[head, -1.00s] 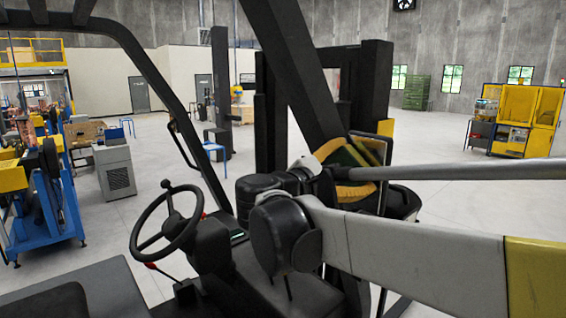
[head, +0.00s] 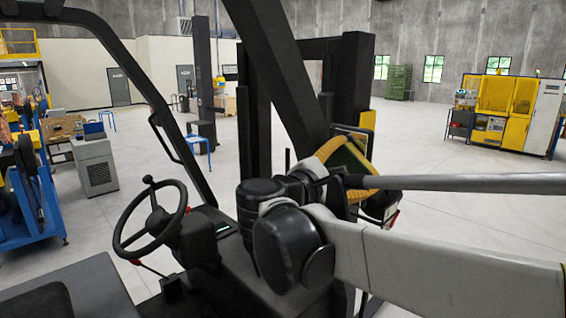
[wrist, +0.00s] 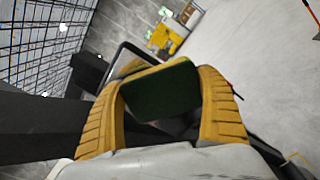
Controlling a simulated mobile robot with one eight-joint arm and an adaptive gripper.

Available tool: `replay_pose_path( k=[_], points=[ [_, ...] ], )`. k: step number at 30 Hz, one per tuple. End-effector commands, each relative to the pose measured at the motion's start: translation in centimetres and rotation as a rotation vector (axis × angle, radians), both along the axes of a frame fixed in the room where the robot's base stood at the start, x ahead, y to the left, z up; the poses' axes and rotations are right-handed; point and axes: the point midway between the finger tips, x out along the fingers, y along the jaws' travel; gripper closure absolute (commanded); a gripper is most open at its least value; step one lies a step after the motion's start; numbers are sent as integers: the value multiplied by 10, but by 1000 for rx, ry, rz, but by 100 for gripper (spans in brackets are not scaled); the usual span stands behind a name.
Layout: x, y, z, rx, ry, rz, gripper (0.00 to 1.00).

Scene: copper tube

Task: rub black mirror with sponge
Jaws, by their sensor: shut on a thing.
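My gripper (head: 347,172) has ridged yellow fingers and is shut on a sponge. The sponge shows a dark green face in the head view (head: 350,162) and in the wrist view (wrist: 163,91), where it sits between both fingers. A dark-framed panel, which looks like the black mirror (head: 352,131), stands just behind the gripper beside the vehicle's slanted pillar. In the wrist view the mirror's dark rim (wrist: 128,52) shows past the sponge; the sponge and finger hide most of it. I cannot tell whether sponge and mirror touch.
A black forklift fills the foreground, with a steering wheel (head: 150,222), a slanted pillar (head: 283,75) and an upright mast (head: 345,85) close to my arm. Yellow cabinets (head: 508,108) stand far right. The floor between is open.

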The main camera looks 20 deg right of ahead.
Motion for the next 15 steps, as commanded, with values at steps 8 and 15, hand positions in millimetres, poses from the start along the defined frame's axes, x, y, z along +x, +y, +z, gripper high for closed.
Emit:
replay_pose_path(
  k=[8, 15],
  points=[
    [-9, 28, 0, 0, 0, 4, 55],
    [-17, 50, 0, 0, 0, 3, 55]
  ],
)
